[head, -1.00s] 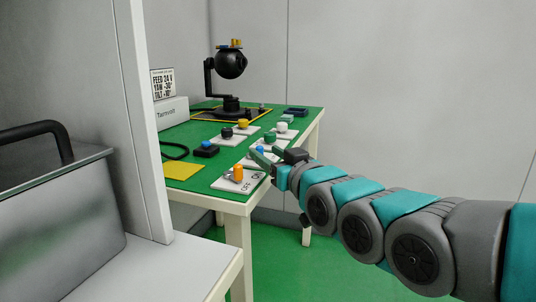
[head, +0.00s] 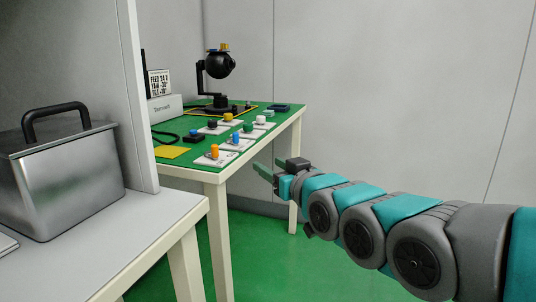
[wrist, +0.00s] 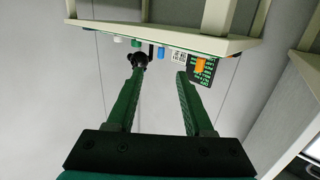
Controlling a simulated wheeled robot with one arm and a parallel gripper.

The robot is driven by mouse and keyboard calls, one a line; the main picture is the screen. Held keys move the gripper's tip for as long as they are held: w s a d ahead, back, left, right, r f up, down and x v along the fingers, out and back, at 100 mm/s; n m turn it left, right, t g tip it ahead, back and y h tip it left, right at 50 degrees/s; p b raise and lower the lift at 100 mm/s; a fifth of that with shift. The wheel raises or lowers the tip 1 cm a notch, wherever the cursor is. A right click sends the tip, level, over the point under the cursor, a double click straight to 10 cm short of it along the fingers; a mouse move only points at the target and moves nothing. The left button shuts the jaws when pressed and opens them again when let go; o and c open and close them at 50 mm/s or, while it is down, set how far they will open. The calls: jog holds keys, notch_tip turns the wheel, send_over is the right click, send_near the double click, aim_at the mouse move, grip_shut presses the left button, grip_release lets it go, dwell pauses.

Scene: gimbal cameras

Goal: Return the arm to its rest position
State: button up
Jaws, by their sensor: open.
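My arm stretches in from the right in the head view. My gripper (head: 268,173) is open and empty, off the right edge of the green-topped table (head: 176,165), apart from it. In the wrist view my gripper's two green fingers (wrist: 155,85) are spread wide with nothing between them. The table appears there upside down, beyond the fingertips. Orange (head: 214,151), blue (head: 235,137) and other coloured knobs stand on white plates on the table.
A black gimbal camera (head: 219,66) stands at the table's back beside a sign (head: 159,83) and a grey box (head: 165,108). A metal case (head: 65,175) sits on a white bench (head: 120,248) at left, by a partition (head: 130,90). Green floor at centre is free.

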jog(key=s+d+f+m+g+h+p, duration=0.1)
jog(key=s+d+f+g+h+p, duration=0.15)
jog(key=s+d+f+g, duration=0.4)
jog(key=s+d+f+m+g+h+p, duration=0.1)
jog(key=s+d+f+m+g+h, duration=0.2)
jog(key=s+f, duration=0.65)
jog(key=s+d+f+g+p, duration=0.1)
jog(key=s+g, duration=0.1)
jog(key=s, duration=0.4)
jog(key=s+d+f+m+g+h, duration=0.1)
jog(key=s+d+f+g, duration=0.1)
jog(key=s, duration=0.5)
jog(key=s+d+f+g+h+p, duration=0.1)
jog(key=s+f+g, duration=0.1)
jog(key=s, duration=0.4)
jog(key=shift+s+d+f+g+p, duration=0.15)
jog(key=shift+s+d+g+p, duration=0.15)
jog(key=shift+g, duration=0.55)
jog(key=shift+c, duration=0.2)
